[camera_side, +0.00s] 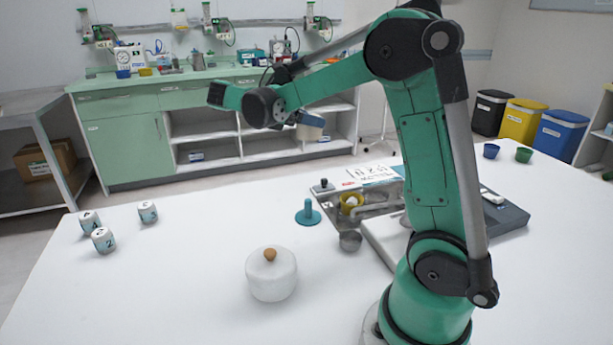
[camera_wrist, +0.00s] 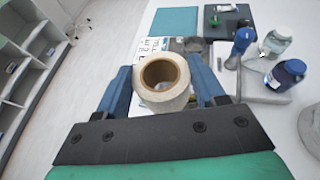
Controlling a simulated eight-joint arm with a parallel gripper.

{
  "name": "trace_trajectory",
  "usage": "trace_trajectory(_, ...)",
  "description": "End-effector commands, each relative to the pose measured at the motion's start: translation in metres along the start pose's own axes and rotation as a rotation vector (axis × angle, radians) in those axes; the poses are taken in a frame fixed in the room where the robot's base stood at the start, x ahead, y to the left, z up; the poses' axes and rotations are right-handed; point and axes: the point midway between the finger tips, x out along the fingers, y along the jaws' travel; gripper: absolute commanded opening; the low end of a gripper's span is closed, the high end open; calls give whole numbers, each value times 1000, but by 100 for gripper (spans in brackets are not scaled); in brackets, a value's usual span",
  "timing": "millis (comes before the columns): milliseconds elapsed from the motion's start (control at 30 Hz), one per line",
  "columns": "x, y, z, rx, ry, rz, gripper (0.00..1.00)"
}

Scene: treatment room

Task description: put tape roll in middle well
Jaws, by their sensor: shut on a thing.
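A cream tape roll (camera_wrist: 163,82) with a brown core is held between the blue fingers of my gripper (camera_wrist: 163,90) in the wrist view. In the side view the tape roll (camera_side: 311,120) hangs in the air, high above the far side of the white table, with a blue finger of my gripper (camera_side: 308,132) against it. My arm covers part of the tray. In the wrist view the roll hides part of it, and I cannot tell which well is the middle one.
A teal peg stand (camera_side: 308,213), a small metal cup (camera_side: 350,240) and a white lidded jar (camera_side: 271,276) stand left of the tray. Bottles (camera_wrist: 287,74) stand right in the wrist view. The table's left middle is clear.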

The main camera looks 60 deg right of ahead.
Motion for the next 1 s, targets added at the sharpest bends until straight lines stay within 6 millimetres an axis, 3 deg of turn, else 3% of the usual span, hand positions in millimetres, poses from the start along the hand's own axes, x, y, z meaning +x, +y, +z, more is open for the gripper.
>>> trace_trajectory(167,43,4,-6,35,0,-82,12)
trace_trajectory(400,144,-10,-29,107,0,-257,12)
trace_trajectory(500,175,-22,-37,130,0,-311,12)
trace_trajectory(700,205,-36,-46,151,0,-362,12)
trace_trajectory(1000,217,-37,-71,152,-1,-365,12)
